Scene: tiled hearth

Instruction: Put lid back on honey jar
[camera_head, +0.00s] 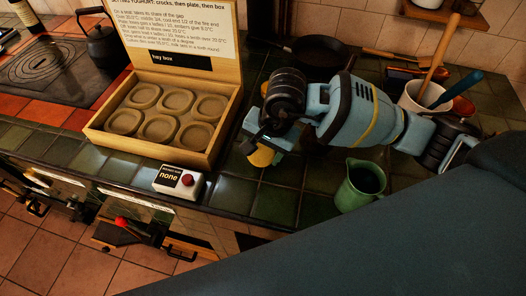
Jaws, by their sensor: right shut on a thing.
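My right gripper (268,141) comes in from the right over the green tiled counter, just right of the wooden crate. It is shut on a small yellow-orange thing (262,157). The fingers and wrist cover much of it, so I cannot tell whether it is the honey lid or the top of the jar, or whether it touches the counter. No separate honey jar shows clearly. My left gripper is not in view.
A wooden crate (207,161) with several round hollows stands left of the gripper. A white box with a red button (187,180) sits at the counter's front edge. A green jug (354,191) stands right. A utensil crock (409,99) and pan (323,46) are behind.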

